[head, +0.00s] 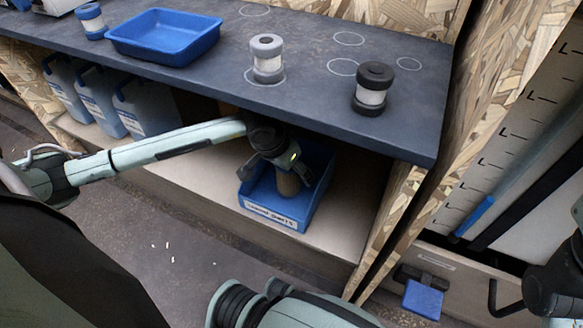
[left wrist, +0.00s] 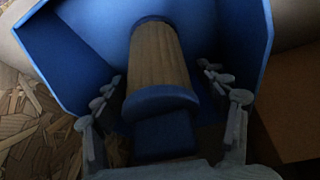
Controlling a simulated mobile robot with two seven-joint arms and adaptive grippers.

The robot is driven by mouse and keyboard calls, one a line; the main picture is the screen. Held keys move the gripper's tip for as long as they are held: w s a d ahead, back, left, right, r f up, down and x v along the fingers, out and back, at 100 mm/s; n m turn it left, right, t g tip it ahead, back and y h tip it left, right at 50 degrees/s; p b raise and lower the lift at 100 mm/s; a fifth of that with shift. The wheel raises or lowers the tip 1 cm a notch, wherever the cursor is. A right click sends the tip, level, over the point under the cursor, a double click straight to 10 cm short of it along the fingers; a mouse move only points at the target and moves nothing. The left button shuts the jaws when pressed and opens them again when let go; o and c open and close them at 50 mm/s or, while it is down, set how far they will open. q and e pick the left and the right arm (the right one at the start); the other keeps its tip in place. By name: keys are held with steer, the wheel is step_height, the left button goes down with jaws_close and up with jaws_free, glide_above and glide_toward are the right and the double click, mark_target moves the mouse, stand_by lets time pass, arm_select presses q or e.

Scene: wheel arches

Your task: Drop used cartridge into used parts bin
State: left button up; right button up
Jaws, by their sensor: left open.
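The used cartridge (head: 288,184) has a brown pleated body. It stands somewhat tilted inside the blue labelled bin (head: 272,216) on the lower shelf. In the left wrist view the cartridge (left wrist: 158,60) shows blue end caps, and blue bin walls (left wrist: 72,60) surround it. My left gripper (head: 281,172) reaches in under the worktop, above the bin. Its fingers (left wrist: 170,110) are open on both sides of the cartridge's near end, with gaps visible.
The dark worktop (head: 215,75) overhangs the bin. It carries a blue tray (head: 165,38), a grey-capped cartridge (head: 267,60) and a black-capped cartridge (head: 371,90). Blue jugs (head: 135,110) stand left on the lower shelf. A wooden panel (head: 392,230) bounds the right side.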

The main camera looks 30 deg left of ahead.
arm_select(q)
steer(key=r+p, duration=0.2)
steer(key=r, duration=0.1)
steer(key=shift+s+a, duration=0.15)
steer(key=shift+s, duration=0.05)
steer(key=s, duration=0.4)
steer(key=s+a, duration=0.1)
steer(key=s, duration=0.7)
steer(key=shift+a+f+p, duration=0.3)
steer(key=shift+a+f, duration=0.05)
steer(key=shift+a, duration=0.05)
